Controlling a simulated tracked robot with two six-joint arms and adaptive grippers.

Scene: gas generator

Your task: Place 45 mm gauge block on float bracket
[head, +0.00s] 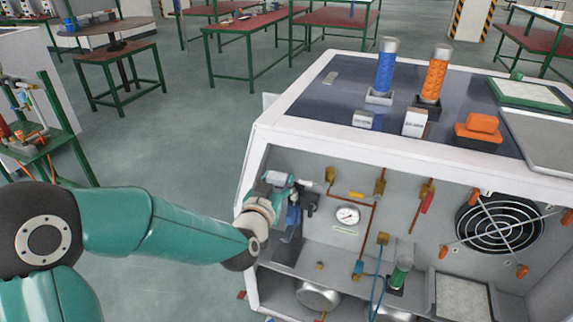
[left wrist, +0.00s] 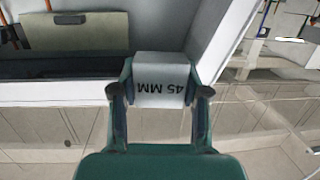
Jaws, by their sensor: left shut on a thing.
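My left gripper (head: 297,184) reaches into the open front of the white generator cabinet (head: 330,148), near its left inner wall. In the left wrist view its two fingers are shut on the sides of a light grey block (left wrist: 160,70) marked "45 MM", the 45 mm gauge block; the lettering appears upside down. A blue part (head: 293,215) shows just below the gripper. I cannot tell for sure which part is the float bracket. My right gripper is not in view.
On the cabinet top stand two pale labelled blocks (head: 415,122), a blue cylinder (head: 386,68), an orange cylinder (head: 436,73) and an orange block (head: 478,128). Inside are copper pipes, a pressure gauge (head: 347,215), a green-topped part (head: 400,272) and a fan (head: 499,224).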

